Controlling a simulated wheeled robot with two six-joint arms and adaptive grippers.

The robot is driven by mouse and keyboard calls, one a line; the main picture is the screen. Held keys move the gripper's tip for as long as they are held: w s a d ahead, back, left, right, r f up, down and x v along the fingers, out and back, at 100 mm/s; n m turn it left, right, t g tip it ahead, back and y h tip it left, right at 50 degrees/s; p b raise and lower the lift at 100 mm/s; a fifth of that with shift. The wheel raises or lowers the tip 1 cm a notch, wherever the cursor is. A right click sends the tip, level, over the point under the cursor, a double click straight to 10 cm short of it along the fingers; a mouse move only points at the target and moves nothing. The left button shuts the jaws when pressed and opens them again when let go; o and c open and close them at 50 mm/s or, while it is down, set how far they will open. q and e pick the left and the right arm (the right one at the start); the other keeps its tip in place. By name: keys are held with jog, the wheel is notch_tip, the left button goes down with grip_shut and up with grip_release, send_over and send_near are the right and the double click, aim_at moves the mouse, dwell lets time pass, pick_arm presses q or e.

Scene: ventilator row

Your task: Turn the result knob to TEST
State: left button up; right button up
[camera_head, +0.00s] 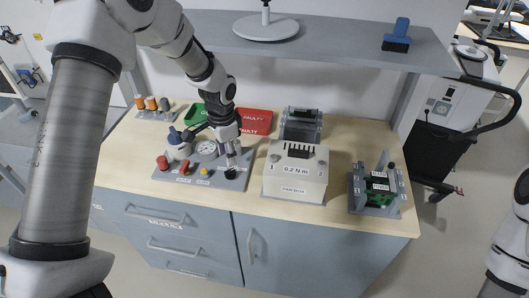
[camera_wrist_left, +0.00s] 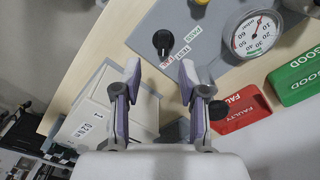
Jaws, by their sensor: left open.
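The result knob (camera_wrist_left: 162,42) is small, round and black on the grey test panel (camera_wrist_left: 190,15). White labels reading TEST (camera_wrist_left: 182,56) and PASS (camera_wrist_left: 193,34) sit beside it; its exact pointing direction is hard to tell. In the head view the knob (camera_head: 231,174) is at the panel's right front corner, partly hidden by my gripper. My left gripper (camera_head: 232,160) is just above it. In the wrist view the left gripper (camera_wrist_left: 160,70) is open and empty, its fingertips either side of the line to the knob, apart from it. My right gripper is out of view.
A pressure gauge (camera_wrist_left: 256,33) and red knobs (camera_head: 162,163) share the panel. Green GOOD (camera_wrist_left: 300,75) and red FAULTY (camera_head: 256,122) trays lie behind. A white 0.2 N m box (camera_head: 295,178) stands close on the right. A shelf (camera_head: 330,45) overhangs the bench.

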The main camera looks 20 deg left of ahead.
aim_at(231, 170)
pick_arm(q)
jog(key=shift+w+f, duration=0.5)
jog(key=shift+w, duration=0.3)
jog(key=f, duration=0.1)
jog(key=s+f+p, duration=0.1)
jog(key=f, duration=0.2)
jog(key=shift+s+a+p, duration=0.15)
jog(key=shift+s+p, duration=0.2)
jog(key=shift+s, duration=0.05)
jog(key=shift+w+f, duration=0.2)
jog(key=shift+f, duration=0.35)
jog(key=shift+w+f, duration=0.2)
jog(key=shift+f, duration=0.3)
jog(key=shift+w+f, duration=0.15)
jog(key=shift+f, duration=0.05)
jog(key=shift+r, duration=0.15)
jog(key=shift+c, duration=1)
jog(key=shift+s, duration=0.3)
grip_shut()
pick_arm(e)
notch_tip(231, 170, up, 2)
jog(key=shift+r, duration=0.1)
